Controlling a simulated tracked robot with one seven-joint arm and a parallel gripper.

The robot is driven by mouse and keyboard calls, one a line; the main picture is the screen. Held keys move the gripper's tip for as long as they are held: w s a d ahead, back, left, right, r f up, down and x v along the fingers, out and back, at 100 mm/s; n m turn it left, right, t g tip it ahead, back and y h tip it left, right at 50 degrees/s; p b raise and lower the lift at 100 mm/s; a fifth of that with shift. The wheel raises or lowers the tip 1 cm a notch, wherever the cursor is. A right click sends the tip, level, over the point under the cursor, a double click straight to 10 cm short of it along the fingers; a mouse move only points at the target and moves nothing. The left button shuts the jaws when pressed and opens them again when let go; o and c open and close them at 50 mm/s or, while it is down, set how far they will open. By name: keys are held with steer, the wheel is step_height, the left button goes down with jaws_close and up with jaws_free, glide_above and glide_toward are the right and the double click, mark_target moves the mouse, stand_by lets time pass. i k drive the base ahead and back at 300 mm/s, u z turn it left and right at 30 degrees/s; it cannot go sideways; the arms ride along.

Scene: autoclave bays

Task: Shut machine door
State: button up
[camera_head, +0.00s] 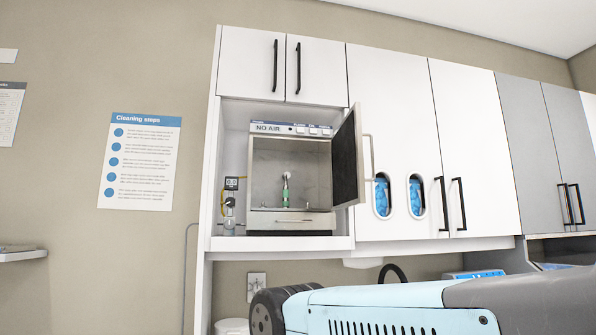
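The machine (263,222) is a grey box labelled "NO AIR", set in an open bay of the white cabinet. Its door (348,160) is hinged on the right side and stands wide open, swung out toward me. The door has a dark inner panel and a pale handle (371,160) on its outer face, at the right. Inside the open chamber, a green and silver handpiece (285,190) stands upright. A light blue and grey part of my own body fills the lower right. I cannot make out my gripper's fingers in this view.
A small gauge (231,183) with a yellow hose and a small bottle (229,217) are left of the machine. White cabinet doors (393,140) with two blue-filled oval windows stand close to the right of the open door. The space in front of the chamber looks clear.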

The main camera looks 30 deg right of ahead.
mark_target(348, 180)
steer(key=u, duration=0.55)
steer(key=k, duration=2.45)
steer(key=z, duration=0.85)
steer(key=i, duration=1)
steer(key=u, duration=0.05)
